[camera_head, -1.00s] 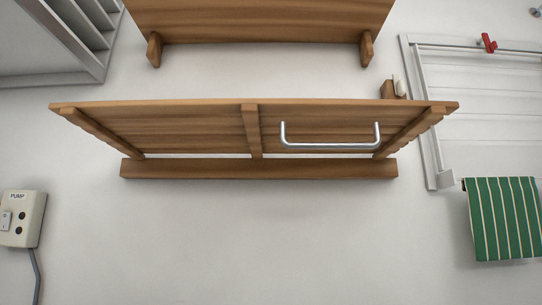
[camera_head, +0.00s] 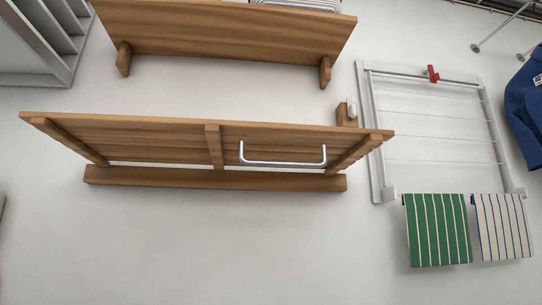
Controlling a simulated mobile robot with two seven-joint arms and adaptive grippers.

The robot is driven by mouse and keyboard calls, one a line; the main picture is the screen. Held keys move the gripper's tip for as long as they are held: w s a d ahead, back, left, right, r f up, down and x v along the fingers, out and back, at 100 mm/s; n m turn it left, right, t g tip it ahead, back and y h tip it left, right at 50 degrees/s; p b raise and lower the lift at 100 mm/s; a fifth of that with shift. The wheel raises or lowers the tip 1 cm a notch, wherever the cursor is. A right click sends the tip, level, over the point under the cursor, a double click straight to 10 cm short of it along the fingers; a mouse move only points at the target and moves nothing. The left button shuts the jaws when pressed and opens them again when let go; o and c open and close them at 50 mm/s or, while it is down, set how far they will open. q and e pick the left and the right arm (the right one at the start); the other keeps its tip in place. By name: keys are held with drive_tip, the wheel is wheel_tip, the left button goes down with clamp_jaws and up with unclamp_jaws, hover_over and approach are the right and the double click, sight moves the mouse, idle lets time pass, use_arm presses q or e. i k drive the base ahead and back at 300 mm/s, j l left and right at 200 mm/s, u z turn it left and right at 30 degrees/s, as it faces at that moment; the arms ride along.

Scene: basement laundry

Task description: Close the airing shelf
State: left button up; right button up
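The airing shelf (camera_head: 165,141) is a brown slatted wooden flap on the white wall, seen from below. It juts out from the wall, tilted upward, above a wooden wall rail (camera_head: 215,181). A silver U-shaped handle (camera_head: 283,163) sits on the right half of its underside. A small wooden block with a pale catch (camera_head: 348,112) is on the wall above the shelf's right end. Neither of my grippers is in view.
A fixed wooden shelf (camera_head: 225,32) is above. To the right, a white wall drying frame (camera_head: 376,135) holds a red peg (camera_head: 433,74), a green striped towel (camera_head: 437,230) and a cream striped towel (camera_head: 502,226). A blue garment (camera_head: 525,110) hangs at the right edge. The wall below is bare.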

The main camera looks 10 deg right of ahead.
sight(100, 139)
drive_tip(key=k, duration=1.3)
